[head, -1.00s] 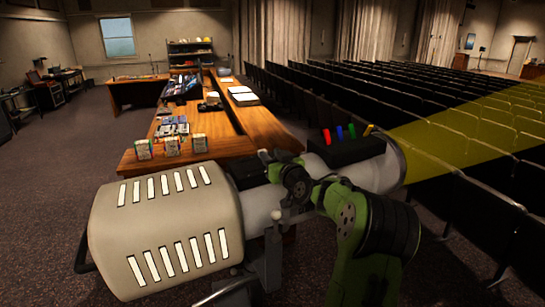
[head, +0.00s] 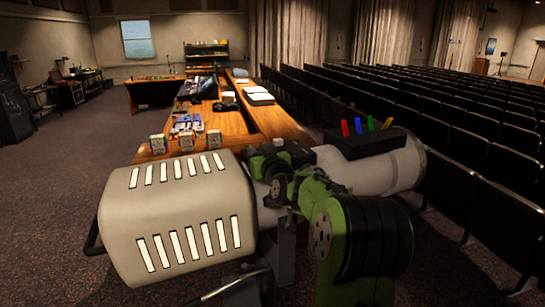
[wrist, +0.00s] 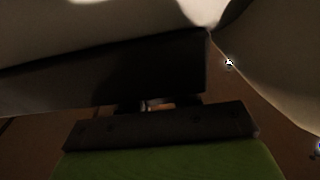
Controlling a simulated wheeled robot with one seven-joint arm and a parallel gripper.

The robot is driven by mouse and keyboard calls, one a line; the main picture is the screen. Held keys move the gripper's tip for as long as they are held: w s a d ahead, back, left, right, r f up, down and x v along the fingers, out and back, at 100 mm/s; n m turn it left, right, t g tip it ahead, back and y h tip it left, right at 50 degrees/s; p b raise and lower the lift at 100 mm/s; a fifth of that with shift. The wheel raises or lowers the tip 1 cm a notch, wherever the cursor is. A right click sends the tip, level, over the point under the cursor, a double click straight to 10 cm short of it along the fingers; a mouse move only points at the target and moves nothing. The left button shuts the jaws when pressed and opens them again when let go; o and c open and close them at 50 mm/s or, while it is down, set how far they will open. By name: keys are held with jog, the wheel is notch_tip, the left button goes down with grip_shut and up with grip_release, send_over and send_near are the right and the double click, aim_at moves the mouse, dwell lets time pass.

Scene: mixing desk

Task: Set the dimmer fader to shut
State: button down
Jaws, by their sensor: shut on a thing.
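The followspot has a cream slotted housing (head: 175,215) and a grey-white barrel (head: 385,172), both in the head view. My gripper (head: 272,150) is at the top of the barrel, just right of the housing. It is shut on the dimmer fader, which my own arm hides in the head view. In the wrist view my gripper (wrist: 155,104) meets the edge of a dark box (wrist: 110,78) under the pale lamp body. A small bright metal bit shows there; the fader's exact position cannot be read. No yellow beam shows from the lamp.
A black box with coloured levers (head: 366,138) stands on the barrel to the right of my arm. Behind is a wooden desk (head: 225,122) with small boxes and gear. Dark seat rows (head: 470,150) fill the right. Open carpet (head: 60,165) lies at left.

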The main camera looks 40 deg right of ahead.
jog(key=c, duration=0.9)
grip_release()
jog(key=shift+w+a, duration=0.1)
jog(key=shift+a, duration=0.15)
jog(key=shift+d, duration=0.1)
jog(key=shift+s, duration=0.25)
jog(key=b+v, duration=0.5)
jog(key=v, duration=1)
jog(key=shift+s, duration=0.15)
